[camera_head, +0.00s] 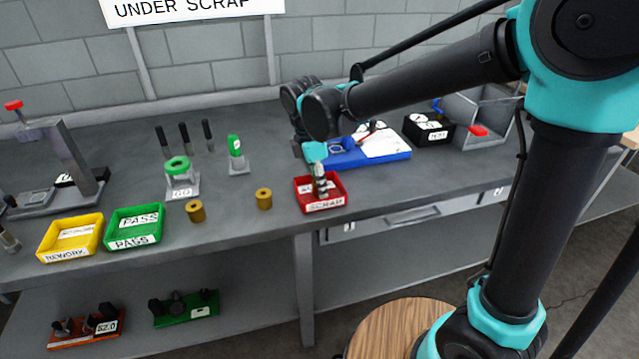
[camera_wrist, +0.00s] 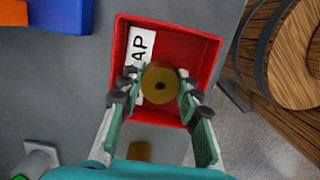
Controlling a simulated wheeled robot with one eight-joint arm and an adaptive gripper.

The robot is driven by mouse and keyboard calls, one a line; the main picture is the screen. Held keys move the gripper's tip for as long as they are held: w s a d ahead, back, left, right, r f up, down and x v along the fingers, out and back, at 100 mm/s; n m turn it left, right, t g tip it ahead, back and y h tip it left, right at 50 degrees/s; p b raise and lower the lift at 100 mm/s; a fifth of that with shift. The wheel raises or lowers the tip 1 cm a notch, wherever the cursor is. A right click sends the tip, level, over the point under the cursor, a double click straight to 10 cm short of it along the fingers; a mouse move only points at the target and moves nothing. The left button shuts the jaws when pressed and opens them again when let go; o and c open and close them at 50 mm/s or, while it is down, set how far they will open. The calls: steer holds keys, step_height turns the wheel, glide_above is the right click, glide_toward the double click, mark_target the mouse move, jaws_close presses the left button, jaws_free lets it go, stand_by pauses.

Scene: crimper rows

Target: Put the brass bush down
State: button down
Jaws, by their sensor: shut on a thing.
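A brass bush (camera_wrist: 160,76) with a dark centre hole is between the fingertips of my gripper (camera_wrist: 158,86) in the wrist view. The fingers are shut on it, one on each side. The red scrap tray (camera_wrist: 205,48) lies beneath the bush, with its white label at the left. In the head view my gripper (camera_head: 319,180) points down at the red tray (camera_head: 339,184), near the bench's front edge. The held bush is hard to make out there. How close it is to the tray floor I cannot tell.
Two other brass bushes, one nearer the tray (camera_head: 264,199) and one farther left (camera_head: 196,212), stand on the bench. A green pass tray (camera_head: 155,216) and a yellow rework tray (camera_head: 50,241) are at the left. A blue board (camera_head: 375,158) lies behind the red tray.

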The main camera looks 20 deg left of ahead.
mark_target(313, 183)
steer(key=shift+f, duration=0.15)
steer(key=c, duration=1.1)
jaws_free()
steer(key=shift+o, duration=0.2)
step_height(313, 183, up, 12)
steer(key=s+a, duration=0.1)
steer(key=shift+a, duration=0.25)
